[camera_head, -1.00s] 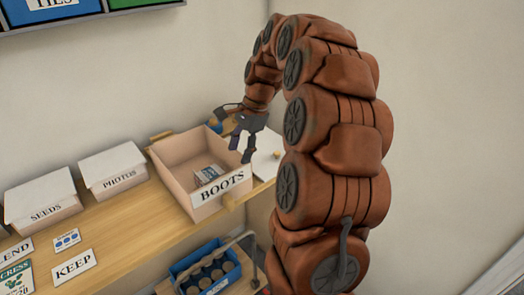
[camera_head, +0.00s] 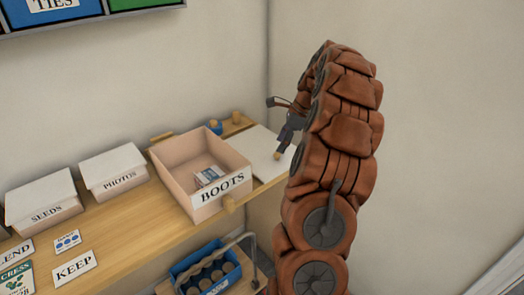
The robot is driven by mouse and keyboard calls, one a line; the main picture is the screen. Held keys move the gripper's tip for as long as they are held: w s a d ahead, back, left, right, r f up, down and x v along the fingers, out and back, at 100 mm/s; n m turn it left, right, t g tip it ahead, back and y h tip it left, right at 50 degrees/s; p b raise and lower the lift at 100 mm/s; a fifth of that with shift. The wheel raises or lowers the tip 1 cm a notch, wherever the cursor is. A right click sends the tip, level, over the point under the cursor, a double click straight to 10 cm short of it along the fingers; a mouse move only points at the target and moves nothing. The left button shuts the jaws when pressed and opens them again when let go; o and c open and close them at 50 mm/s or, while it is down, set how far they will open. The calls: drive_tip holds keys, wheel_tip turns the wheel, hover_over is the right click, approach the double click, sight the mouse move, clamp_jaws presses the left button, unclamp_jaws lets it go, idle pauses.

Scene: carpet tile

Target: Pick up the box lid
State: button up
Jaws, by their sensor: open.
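A flat white panel, seemingly the box lid (camera_head: 254,150), lies on the wooden shelf just right of the open box labelled BOOTS (camera_head: 170,168). My gripper (camera_head: 279,121) is open, with its dark fingers spread and nothing between them. In the picture it is over the far right part of the lid, with the lower finger by the lid's right edge. I cannot tell whether that finger touches the lid. My arm hides what lies behind it on the right.
Lidded boxes labelled PHOTOS (camera_head: 113,172) and SEEDS (camera_head: 42,200) stand left on the wooden shelf (camera_head: 140,228). A small carton (camera_head: 209,176) lies inside the BOOTS box. A blue caddy (camera_head: 207,271) sits lower down. Walls close off the back and right.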

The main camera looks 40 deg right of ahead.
sight(277, 154)
drive_tip(key=shift+d+p+x, duration=0.15)
drive_tip(key=shift+p+x, duration=0.35)
drive_tip(key=shift+x, duration=0.8)
drive_tip(key=shift+d+p+x, duration=0.1)
drive_tip(key=shift+p+x, duration=0.4)
drive_tip(key=shift+x, duration=0.8)
drive_tip(key=shift+s+f, duration=0.15)
drive_tip(key=shift+s, duration=0.05)
clamp_jaws()
